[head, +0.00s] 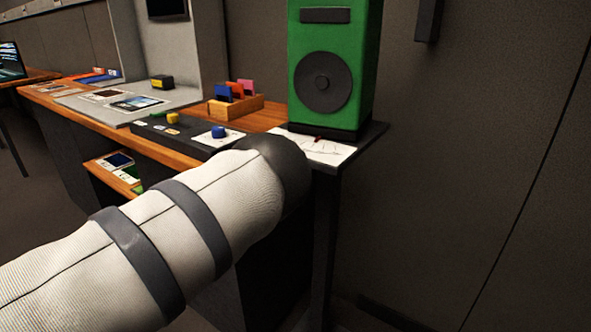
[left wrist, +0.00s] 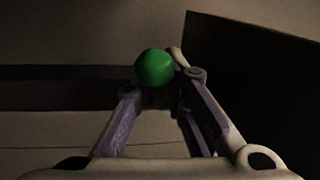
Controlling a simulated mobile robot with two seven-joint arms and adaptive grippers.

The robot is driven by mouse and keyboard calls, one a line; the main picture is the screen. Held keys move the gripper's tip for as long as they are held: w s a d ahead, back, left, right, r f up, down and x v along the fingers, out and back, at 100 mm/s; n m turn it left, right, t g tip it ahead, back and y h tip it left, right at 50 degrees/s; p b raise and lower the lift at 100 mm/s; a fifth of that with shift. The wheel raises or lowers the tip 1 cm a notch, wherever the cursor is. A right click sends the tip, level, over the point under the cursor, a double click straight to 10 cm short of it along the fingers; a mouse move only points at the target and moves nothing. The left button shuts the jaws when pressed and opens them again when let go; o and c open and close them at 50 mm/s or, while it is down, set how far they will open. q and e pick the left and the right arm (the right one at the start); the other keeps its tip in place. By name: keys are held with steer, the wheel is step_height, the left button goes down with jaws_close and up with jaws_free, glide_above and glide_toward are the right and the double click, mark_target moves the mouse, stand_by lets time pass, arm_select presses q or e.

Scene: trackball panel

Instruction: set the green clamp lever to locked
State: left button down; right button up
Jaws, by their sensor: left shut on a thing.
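The round green knob of the clamp lever (left wrist: 155,67) shows in the left wrist view, at the far end of my left gripper (left wrist: 162,92). The gripper's fingers are closed in on it, and it sits at the fingertips. The lever's shaft and the rest of the clamp are hidden or too dark to make out. In the head view my left arm reaches in from the left to the front edge of the bench and hides the gripper and the lever. My right gripper is in neither view.
A wooden bench (head: 263,117) carries a dark control panel (head: 150,130), a blue ball (head: 218,131) on a white plate and a wooden card holder (head: 222,108). A large green speaker-like box (head: 340,35) stands at the right end. The floor right of the bench looks clear.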

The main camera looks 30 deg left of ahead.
arm_select(q)
steer(key=shift+a+r+m, duration=0.25)
steer(key=shift+r+m, duration=0.05)
stand_by(0.4)
steer(key=c, duration=1.7)
jaws_free()
steer(key=shift+s, duration=0.1)
steer(key=shift+f, duration=0.1)
steer(key=shift+s+f, duration=0.1)
steer(key=shift+s, duration=0.25)
steer(key=s, duration=0.3)
steer(key=s+f, duration=0.1)
steer(key=s, duration=0.7)
steer(key=shift+f, duration=0.35)
steer(key=shift+s+f, duration=0.1)
